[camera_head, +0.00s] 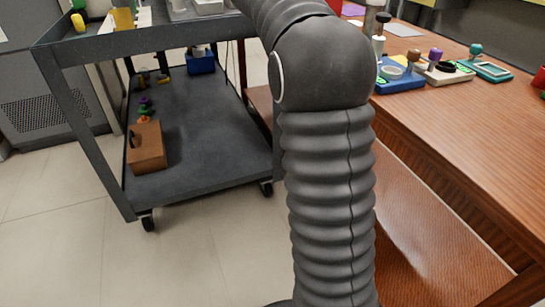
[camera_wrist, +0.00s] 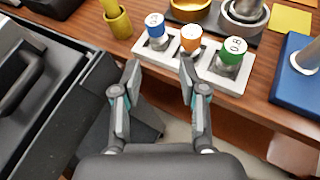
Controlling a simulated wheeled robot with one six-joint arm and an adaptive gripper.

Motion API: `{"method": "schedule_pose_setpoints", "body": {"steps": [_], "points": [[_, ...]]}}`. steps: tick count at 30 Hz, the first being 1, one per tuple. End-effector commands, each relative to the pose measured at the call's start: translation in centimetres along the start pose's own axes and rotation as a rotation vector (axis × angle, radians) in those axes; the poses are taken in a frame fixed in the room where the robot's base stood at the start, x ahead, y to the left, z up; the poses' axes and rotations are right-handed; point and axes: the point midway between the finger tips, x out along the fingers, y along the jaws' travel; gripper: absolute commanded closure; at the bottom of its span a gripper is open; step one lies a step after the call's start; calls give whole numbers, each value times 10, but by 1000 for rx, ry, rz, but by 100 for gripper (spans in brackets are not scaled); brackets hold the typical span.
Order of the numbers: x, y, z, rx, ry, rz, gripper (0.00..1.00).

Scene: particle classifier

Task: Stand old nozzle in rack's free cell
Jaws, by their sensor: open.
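A white rack (camera_wrist: 234,84) stands on the wooden table in the wrist view. A blue-capped nozzle (camera_wrist: 155,28), an orange-capped piece (camera_wrist: 191,38) and a green-capped nozzle marked 0.8 (camera_wrist: 232,52) stand in or at it, left to right. I cannot tell which one is the old nozzle, nor make out a free cell. My gripper (camera_wrist: 160,68) is open and empty, its fingertips just short of the rack. The right fingertip overlaps the view below the orange cap. In the head view my arm hides the rack and gripper.
The wooden table (camera_head: 470,120) also carries a blue base with a metal post (camera_wrist: 299,75), a yellow cup-like piece (camera_wrist: 117,22) and a golden bowl (camera_wrist: 189,8). A black case (camera_wrist: 30,85) lies left of my gripper. A grey cart (camera_head: 200,125) stands left in the head view.

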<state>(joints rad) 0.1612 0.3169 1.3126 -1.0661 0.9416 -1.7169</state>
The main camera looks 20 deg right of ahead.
Motion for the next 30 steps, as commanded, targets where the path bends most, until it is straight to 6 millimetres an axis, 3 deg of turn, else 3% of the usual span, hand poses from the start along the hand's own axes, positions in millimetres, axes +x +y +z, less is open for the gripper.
{"method": "schedule_pose_setpoints", "body": {"steps": [5,11,21,30], "points": [[-58,-35,-30,323,142,24,57],[-124,-86,-86,743,340,-14,57],[-228,-180,-202,1424,661,-255,57],[-291,-250,-303,1894,851,-606,57]]}}
